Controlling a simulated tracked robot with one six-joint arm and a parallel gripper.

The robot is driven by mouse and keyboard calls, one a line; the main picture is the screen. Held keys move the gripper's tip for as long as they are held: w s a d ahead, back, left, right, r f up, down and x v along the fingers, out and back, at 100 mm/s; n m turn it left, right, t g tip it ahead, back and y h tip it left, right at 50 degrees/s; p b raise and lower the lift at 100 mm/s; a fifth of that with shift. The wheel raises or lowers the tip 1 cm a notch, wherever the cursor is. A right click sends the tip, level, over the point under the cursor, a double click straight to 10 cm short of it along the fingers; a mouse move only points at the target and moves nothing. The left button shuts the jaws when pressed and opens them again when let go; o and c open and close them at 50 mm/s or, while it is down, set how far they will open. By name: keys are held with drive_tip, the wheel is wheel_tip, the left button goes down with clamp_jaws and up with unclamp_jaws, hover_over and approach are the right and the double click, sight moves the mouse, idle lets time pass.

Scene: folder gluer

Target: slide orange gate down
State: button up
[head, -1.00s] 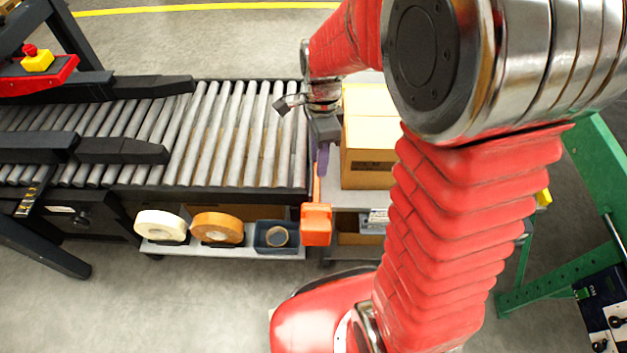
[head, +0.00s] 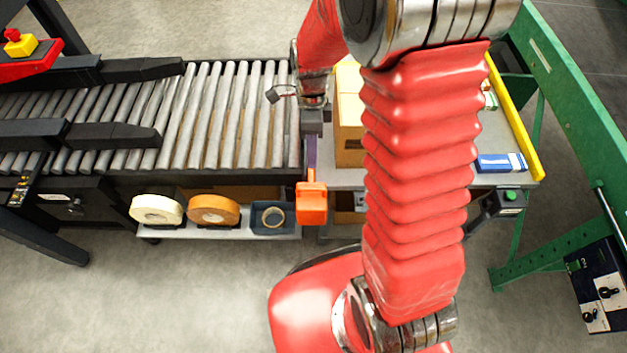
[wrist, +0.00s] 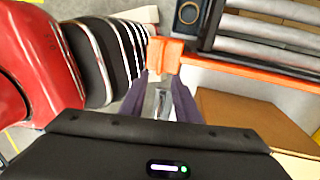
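The orange gate shows in the head view as a blocky orange handle (head: 312,204) at the right end of the roller conveyor. In the wrist view its handle (wrist: 165,55) stands at the fingertips, and a long orange bar (wrist: 250,73) runs right from it along the conveyor's end. My gripper (head: 311,172) points at the handle from above in the head view. In the wrist view its two purple fingers (wrist: 163,78) are apart, with a gap between them. Their tips are at the handle's near edge; I cannot tell whether they touch it.
The roller conveyor (head: 225,115) lies left of the gate. A cardboard box (head: 348,115) stands just right of it on a grey table (head: 488,135). Tape rolls (head: 214,210) and a blue bin (head: 286,226) sit on a low shelf. A green frame (head: 570,90) is at the right.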

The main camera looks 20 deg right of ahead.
drive_tip(key=f, duration=0.4)
drive_tip(key=s+f, duration=0.1)
drive_tip(key=f, duration=0.2)
drive_tip(key=s+f, duration=0.1)
drive_tip(key=f, duration=0.3)
drive_tip(key=shift+s+a+f, duration=0.1)
drive_tip(key=shift+a+f, duration=0.25)
drive_tip(key=shift+c, duration=0.4)
clamp_jaws()
